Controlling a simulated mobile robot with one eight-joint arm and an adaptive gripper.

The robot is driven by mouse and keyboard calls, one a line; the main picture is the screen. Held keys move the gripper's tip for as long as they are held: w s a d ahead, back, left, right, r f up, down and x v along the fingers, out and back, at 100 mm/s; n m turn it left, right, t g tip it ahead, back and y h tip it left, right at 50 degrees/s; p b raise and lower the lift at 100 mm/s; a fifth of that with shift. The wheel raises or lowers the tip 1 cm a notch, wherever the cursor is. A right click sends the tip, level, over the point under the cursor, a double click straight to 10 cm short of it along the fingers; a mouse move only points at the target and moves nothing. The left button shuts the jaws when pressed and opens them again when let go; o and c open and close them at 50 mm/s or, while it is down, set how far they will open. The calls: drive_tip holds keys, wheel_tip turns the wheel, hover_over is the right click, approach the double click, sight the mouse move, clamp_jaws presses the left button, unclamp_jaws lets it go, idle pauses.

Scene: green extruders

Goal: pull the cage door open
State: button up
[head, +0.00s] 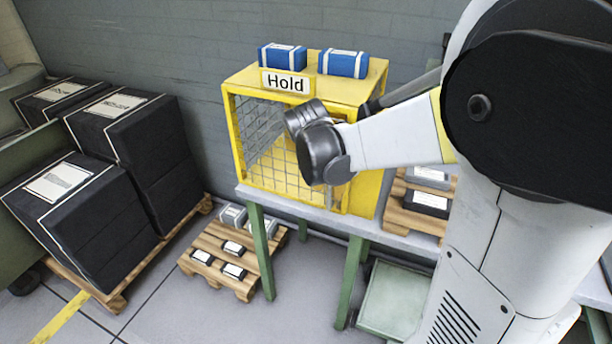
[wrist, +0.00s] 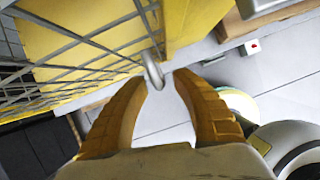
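The yellow cage (head: 232,130) with a "Hold" sign stands on a table in the head view. Its grey mesh door (head: 262,165) fills the front and looks shut, though my arm hides its upper right part. In the wrist view the door mesh (wrist: 75,45) runs across the upper left. A grey metal handle (wrist: 153,72) sticks out at the door's right edge. My gripper (wrist: 161,80) has its two orange-brown fingers apart, with the handle just beyond and between the tips. I cannot tell whether they touch it. In the head view my arm's wrist hides the fingers.
Two blue boxes (head: 283,57) lie on the cage top. The grey table (head: 386,235) has green legs. A low pallet (head: 218,242) with small boxes is on the floor in front, and stacked black boxes (head: 75,205) stand at left. The floor between is clear.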

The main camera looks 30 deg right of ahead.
drive_tip(key=shift+d+f, duration=0.1)
drive_tip(key=shift+f, duration=0.2)
clamp_jaws()
